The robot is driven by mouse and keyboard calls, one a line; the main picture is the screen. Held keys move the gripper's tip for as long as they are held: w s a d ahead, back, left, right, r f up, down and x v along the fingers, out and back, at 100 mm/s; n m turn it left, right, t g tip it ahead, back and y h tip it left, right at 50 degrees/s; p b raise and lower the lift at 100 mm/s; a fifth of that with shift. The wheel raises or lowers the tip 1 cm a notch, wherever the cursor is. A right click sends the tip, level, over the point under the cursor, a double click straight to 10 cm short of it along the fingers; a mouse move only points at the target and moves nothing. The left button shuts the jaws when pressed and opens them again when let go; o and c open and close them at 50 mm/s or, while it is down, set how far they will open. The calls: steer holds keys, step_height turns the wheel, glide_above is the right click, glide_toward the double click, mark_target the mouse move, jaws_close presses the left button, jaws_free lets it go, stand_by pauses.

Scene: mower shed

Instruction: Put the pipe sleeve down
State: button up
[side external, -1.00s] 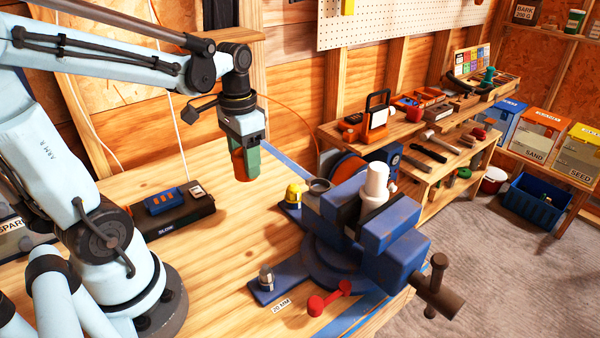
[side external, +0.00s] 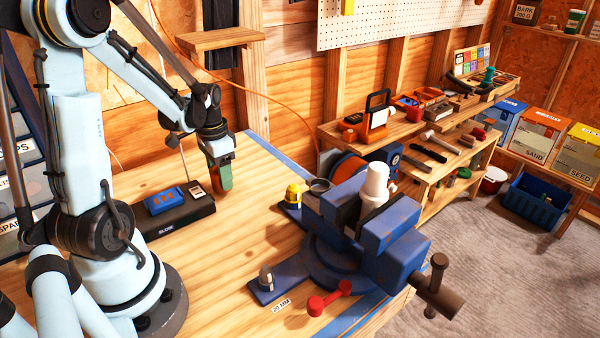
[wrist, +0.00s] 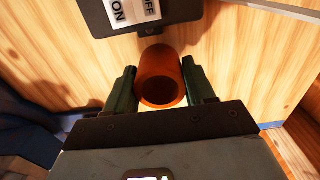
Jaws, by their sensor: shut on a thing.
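The pipe sleeve (wrist: 162,82) is an orange-brown open tube between the two green fingers of my gripper (wrist: 157,72) in the wrist view. The fingers are shut on it from both sides, and I see into its open near end. In the side external view my gripper (side external: 223,178) points down low over the wooden bench, just right of a black box. There the green fingers hide most or all of the sleeve. I cannot tell whether the sleeve touches the bench.
The black box (side external: 181,221) carries a blue block (side external: 164,201); its labelled edge (wrist: 140,14) also shows close by in the wrist view. A blue vise (side external: 345,220) holding a white piece (side external: 375,182) stands to the right. Bare bench (side external: 235,240) lies between them.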

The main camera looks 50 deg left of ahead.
steer(key=shift+f, duration=0.6)
steer(key=shift+f, duration=0.1)
steer(key=o, duration=0.8)
step_height(320, 180, up, 12)
steer(key=f, duration=0.1)
steer(key=w+d+t, duration=0.1)
steer(key=d+t, duration=0.2)
steer(key=d, duration=0.7)
steer(key=w+d+r+t, duration=0.1)
steer(key=d+t, duration=0.3)
steer(key=d, duration=0.7)
steer(key=shift+w+r, duration=0.3)
steer(key=shift+w, duration=0.2)
